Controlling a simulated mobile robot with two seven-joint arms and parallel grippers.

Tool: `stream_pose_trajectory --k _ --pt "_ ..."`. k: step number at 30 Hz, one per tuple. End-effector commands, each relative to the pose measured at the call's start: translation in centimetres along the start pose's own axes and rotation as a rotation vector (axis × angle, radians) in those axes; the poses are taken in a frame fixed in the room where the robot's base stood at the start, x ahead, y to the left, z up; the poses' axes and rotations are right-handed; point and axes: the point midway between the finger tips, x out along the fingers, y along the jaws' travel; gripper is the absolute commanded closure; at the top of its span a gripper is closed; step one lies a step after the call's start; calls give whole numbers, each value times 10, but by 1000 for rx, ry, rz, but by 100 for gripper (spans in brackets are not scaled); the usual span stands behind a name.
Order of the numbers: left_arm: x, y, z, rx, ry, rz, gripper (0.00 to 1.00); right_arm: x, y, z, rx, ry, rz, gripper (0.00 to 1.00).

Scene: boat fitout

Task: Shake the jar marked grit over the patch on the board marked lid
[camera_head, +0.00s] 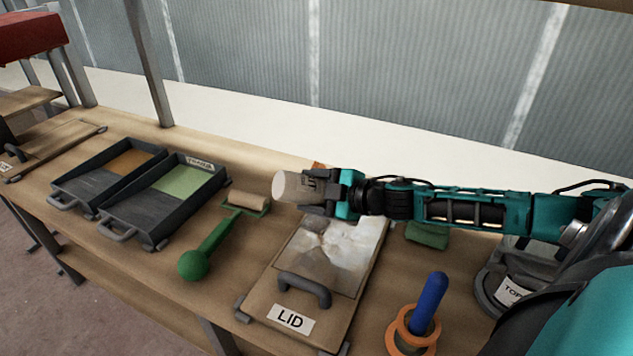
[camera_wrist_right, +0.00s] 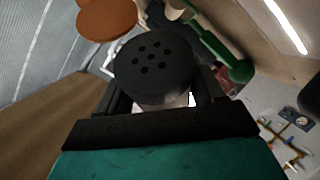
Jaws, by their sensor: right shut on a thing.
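My right gripper (camera_head: 325,190) is shut on a pale grey jar (camera_head: 289,186), held on its side with its plain end to the left. In the right wrist view the jar's black lid with several holes (camera_wrist_right: 152,65) faces the camera, between the fingers (camera_wrist_right: 155,103). The board marked LID (camera_head: 258,307) lies on the bench, with a whitish mottled patch (camera_head: 335,245) on its upper part. The jar is above the board's far left side. My left gripper is out of view.
A green-handled roller (camera_head: 213,240) lies left of the board, beside two dark trays (camera_head: 145,222) (camera_head: 75,188). A blue-handled tool in an orange ring (camera_head: 428,305), a green block (camera_head: 427,235) and a dark container (camera_head: 495,290) stand to the right.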

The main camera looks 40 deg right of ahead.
Motion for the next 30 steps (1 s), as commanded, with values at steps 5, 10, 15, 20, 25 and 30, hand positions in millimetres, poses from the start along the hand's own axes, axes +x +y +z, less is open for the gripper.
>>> stream_pose_trajectory --k 5,10,15,20,25,30 --pt "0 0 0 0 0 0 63 0 -10 -7 0 3 3 63" --pt "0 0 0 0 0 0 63 -2 -14 -16 -2 5 2 63" --pt "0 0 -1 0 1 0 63 -6 -19 -31 -2 4 2 63" --pt "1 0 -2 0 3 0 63 -8 -23 -41 -2 4 3 63" --pt "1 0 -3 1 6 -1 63 -8 -25 -43 -1 3 3 63" --pt "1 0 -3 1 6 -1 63 -8 -36 -48 1 4 2 63"
